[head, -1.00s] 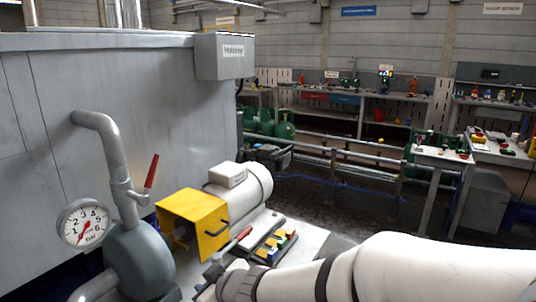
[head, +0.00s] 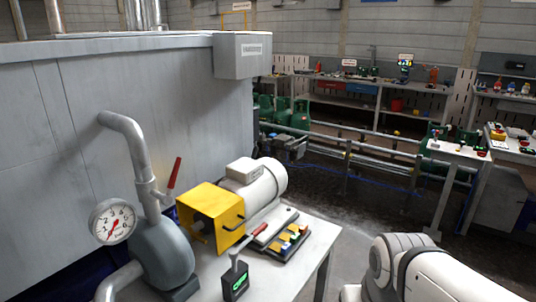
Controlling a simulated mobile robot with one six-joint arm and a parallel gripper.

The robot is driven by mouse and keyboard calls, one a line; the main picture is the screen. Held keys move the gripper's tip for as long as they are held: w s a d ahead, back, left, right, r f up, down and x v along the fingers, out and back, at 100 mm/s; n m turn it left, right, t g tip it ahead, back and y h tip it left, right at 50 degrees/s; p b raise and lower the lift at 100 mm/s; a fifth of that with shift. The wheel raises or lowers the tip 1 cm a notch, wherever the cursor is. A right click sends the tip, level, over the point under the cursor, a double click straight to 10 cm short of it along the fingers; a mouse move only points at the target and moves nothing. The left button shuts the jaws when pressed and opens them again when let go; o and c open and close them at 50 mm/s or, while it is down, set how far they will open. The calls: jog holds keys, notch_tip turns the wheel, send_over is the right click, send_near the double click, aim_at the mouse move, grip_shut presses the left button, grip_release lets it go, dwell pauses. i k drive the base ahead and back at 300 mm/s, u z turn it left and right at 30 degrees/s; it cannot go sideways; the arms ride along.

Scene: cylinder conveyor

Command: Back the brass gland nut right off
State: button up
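The pump (head: 165,253) stands at the lower left, a grey rounded casing with a pipe rising from it. A yellow guard (head: 222,207) sits between the pump and a white motor (head: 262,182). A small dull metal part (head: 197,237) shows at the guard's open near side; I cannot tell whether it is the brass gland nut. My arm enters at the lower right, and its gripper end is outside the picture, so its state is hidden.
A tray of coloured pieces (head: 288,241) lies beside the motor. A gauge (head: 113,222) and red valve handle (head: 174,173) stand left.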

aim_at(200, 239)
jog(key=k, duration=1.15)
jog(key=z, duration=0.1)
jog(key=i, duration=1.6)
jog(key=u, duration=0.95)
